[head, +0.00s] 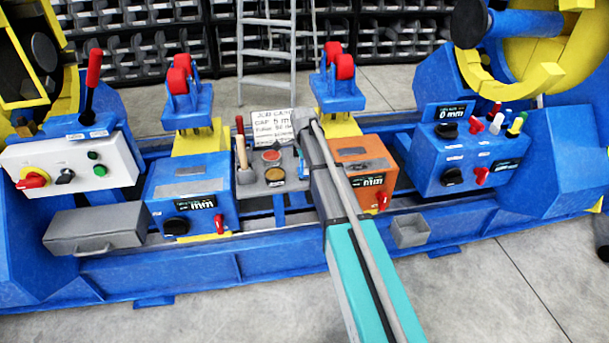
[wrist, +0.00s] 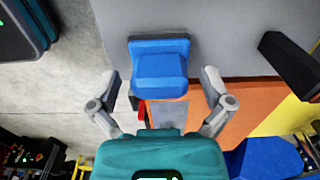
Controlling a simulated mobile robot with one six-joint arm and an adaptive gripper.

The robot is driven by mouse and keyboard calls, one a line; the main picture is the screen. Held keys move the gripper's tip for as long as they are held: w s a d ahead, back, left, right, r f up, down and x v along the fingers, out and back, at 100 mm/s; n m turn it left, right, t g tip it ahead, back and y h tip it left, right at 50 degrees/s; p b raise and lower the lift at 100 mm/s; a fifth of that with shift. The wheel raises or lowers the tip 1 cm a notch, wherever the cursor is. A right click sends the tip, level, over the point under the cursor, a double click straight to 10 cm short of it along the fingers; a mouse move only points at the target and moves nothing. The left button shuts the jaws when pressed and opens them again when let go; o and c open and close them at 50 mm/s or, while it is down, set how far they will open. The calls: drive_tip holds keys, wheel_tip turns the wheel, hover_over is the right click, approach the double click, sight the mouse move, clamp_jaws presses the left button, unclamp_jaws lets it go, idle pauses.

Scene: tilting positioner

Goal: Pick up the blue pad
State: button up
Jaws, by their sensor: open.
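A blue block-shaped piece, which looks like the blue pad (wrist: 160,72), shows in the wrist view against a grey surface (wrist: 220,40). It has a wider, darker blue edge at the top. My gripper (wrist: 161,88) is open, with one finger on each side of the blue piece in the picture. Gaps show on both sides, and I see no contact. I cannot tell how far the fingertips are from it in depth. In the head view my arm runs up over the orange box (head: 362,158), and I cannot make out the gripper or the pad there.
The orange box also shows below the pad in the wrist view (wrist: 245,108), with a dark bar (wrist: 290,62) at right. In the head view, a blue box (head: 190,195) and grey tool tray (head: 268,185) stand left of my arm. A small grey bin (head: 411,232) hangs to its right.

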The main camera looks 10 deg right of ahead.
drive_tip(key=shift+f, duration=0.3)
idle(0.5)
drive_tip(key=c, duration=1.3)
drive_tip(key=shift+o, duration=0.2)
drive_tip(key=shift+r, duration=0.15)
wheel_tip(320, 180, up, 2)
drive_tip(key=shift+r+p, duration=0.1)
drive_tip(key=shift+p, duration=1)
drive_tip(key=s+a+r+p, duration=0.1)
drive_tip(key=s+r+p, duration=0.9)
drive_tip(key=s, duration=0.4)
drive_tip(key=shift+r+p, duration=0.25)
drive_tip(key=shift+p, duration=0.05)
